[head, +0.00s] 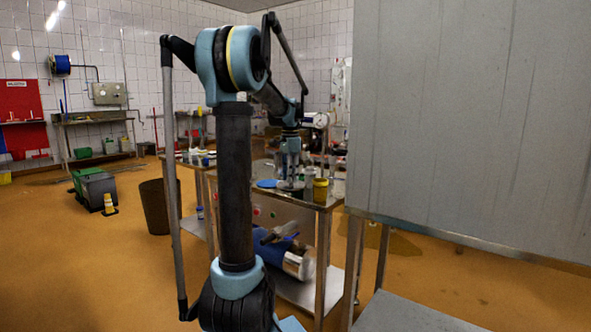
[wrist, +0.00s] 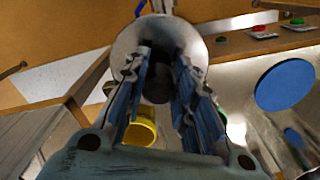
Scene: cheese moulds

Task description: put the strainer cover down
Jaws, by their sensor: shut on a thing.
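My gripper (wrist: 162,60) is shut on a round grey metal piece with a dark middle, which I take to be the strainer cover (wrist: 190,36). It shows at the far end of my fingers in the wrist view, with part of it hidden between them. In the head view my gripper (head: 289,177) is small and low over the steel table (head: 333,198). The cover cannot be made out clearly there, and I cannot tell whether it touches the tabletop.
A yellow cup (head: 320,190) stands right of my gripper; it also shows in the wrist view (wrist: 140,130). A blue disc (head: 267,183) lies to the left, large in the wrist view (wrist: 285,85). A large grey panel (head: 470,120) fills the right. A brown bin (head: 155,206) stands left.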

